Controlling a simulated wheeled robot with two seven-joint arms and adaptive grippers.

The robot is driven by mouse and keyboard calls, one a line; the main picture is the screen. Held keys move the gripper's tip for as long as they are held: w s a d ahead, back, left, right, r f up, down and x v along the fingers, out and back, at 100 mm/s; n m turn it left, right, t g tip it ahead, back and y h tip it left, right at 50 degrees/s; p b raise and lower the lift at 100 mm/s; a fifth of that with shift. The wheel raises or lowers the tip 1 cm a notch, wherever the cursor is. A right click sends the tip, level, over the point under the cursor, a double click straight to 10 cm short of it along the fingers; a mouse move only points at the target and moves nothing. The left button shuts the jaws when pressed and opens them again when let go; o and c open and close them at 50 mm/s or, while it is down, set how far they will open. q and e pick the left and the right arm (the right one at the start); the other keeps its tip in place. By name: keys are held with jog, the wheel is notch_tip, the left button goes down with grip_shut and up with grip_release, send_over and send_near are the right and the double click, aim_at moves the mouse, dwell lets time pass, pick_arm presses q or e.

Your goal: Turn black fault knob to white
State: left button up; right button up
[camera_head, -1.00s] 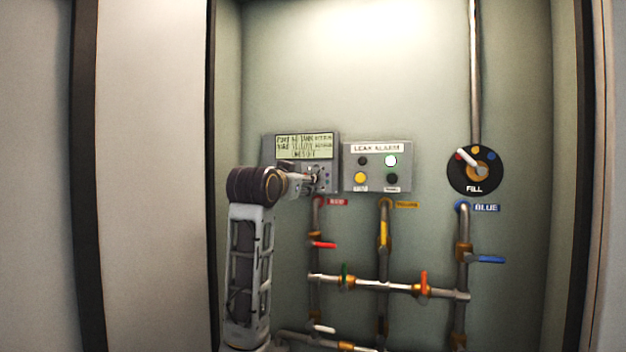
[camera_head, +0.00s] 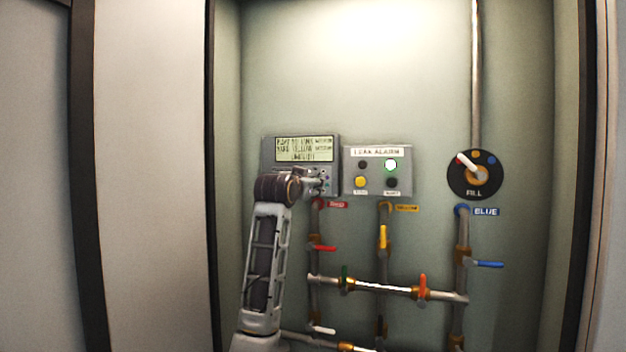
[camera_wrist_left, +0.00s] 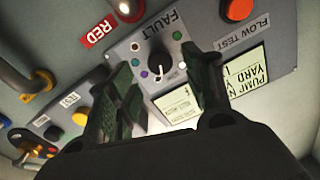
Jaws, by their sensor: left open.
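The fault knob (camera_wrist_left: 160,60) is small and dark with a pale pointer, under the FAULT label in the left wrist view. Small coloured dots ring it, including white, blue, green and purple ones. It sits on a grey panel (camera_wrist_left: 205,65), which also shows in the head view (camera_head: 270,150). My left gripper (camera_wrist_left: 157,75) is open, its dark fingers on either side of the knob in that view. I cannot tell whether they touch it. In the head view my left gripper (camera_head: 314,185) is at the panel's lower right and covers the knob. My right gripper is out of view.
The leak alarm box (camera_head: 378,183) is just right of the panel. A round FILL dial (camera_head: 476,190) is farther right. Pipes with red, yellow, green and blue valve handles run below. A red button (camera_wrist_left: 238,8) is near the FLOW TEST label.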

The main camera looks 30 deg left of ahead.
pick_arm(q)
jog(key=shift+p+x, duration=0.75)
jog(key=shift+x, duration=1.65)
jog(key=c, duration=1)
jog(key=shift+n, duration=0.4)
jog(key=n, duration=1)
jog(key=shift+n, duration=0.4)
jog(key=shift+c, duration=0.3)
